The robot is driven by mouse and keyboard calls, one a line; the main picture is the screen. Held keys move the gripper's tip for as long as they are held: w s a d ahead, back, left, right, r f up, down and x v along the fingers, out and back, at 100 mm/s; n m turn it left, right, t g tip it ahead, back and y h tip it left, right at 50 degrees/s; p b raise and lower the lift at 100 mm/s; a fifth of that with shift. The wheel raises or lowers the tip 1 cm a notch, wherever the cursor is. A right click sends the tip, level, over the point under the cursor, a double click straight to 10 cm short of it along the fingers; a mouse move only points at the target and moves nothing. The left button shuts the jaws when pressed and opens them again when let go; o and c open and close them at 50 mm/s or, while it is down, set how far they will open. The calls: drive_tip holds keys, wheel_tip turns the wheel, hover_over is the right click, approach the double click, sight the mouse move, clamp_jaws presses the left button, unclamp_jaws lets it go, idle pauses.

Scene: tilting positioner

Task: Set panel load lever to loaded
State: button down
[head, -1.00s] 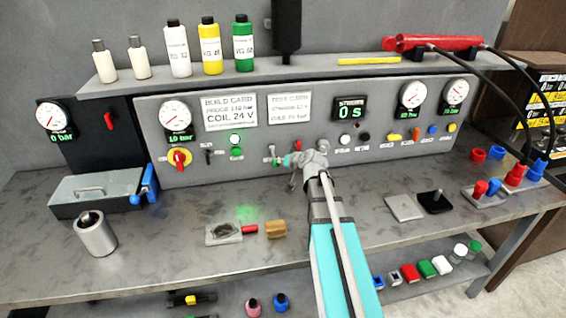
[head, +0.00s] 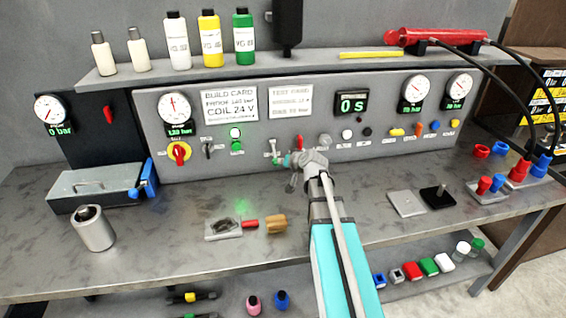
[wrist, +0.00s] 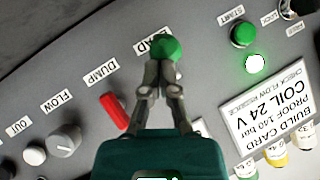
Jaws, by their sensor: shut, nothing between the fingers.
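The load lever's green knob (wrist: 165,47) shows in the wrist view under the partly covered LOAD label (wrist: 155,42). My gripper (wrist: 165,74) is shut and empty, its fingertips right at the near side of this knob; whether they touch it I cannot tell. In the head view my gripper (head: 292,165) is at the panel's lower middle, and the green knob (head: 286,160) shows small beside it. The lever's shaft is hidden by the fingers, so its exact position is unclear. The red dump lever (wrist: 115,110) is close beside my fingers.
A flow knob (wrist: 65,141) and a green start button (wrist: 242,34) with a lit green lamp (wrist: 255,64) are nearby on the panel (head: 330,150). Below, a wooden block (head: 276,224) lies on the bench.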

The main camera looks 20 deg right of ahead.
drive_tip(key=shift+r, duration=0.15)
drive_tip(key=s+d+f+p+v, duration=0.1)
drive_tip(key=p+v, duration=0.4)
drive_tip(key=v, duration=0.8)
drive_tip(key=shift+f, duration=0.4)
drive_tip(key=shift+w+a, duration=0.1)
drive_tip(key=shift+w, duration=0.05)
drive_tip(key=s+a+f+n+g, duration=0.1)
drive_tip(key=a+f, duration=0.1)
drive_tip(key=a, duration=0.1)
drive_tip(key=s+a+f+g, duration=0.1)
drive_tip(key=a+g, duration=0.1)
drive_tip(key=a, duration=0.2)
drive_tip(key=s+a+f+n+g+y, duration=0.1)
drive_tip(key=a+f+g, duration=0.1)
drive_tip(key=a, duration=0.1)
drive_tip(key=shift+s+a+f+n, duration=0.3)
drive_tip(key=shift+s+a+f, duration=0.05)
drive_tip(key=s+a+f+g+h, duration=0.1)
drive_tip(key=s+a+g, duration=0.1)
drive_tip(key=s+a+f+g+h, duration=0.1)
drive_tip(key=s+a+g, duration=0.1)
drive_tip(key=s, duration=0.1)
drive_tip(key=s+a+f+n+g+h, duration=0.1)
drive_tip(key=s+a+g, duration=0.1)
drive_tip(key=s, duration=0.1)
drive_tip(key=shift+f, duration=0.3)
drive_tip(key=shift+s+a+g+h, duration=0.2)
drive_tip(key=shift+s+g+h, duration=0.1)
drive_tip(key=shift+s, duration=0.15)
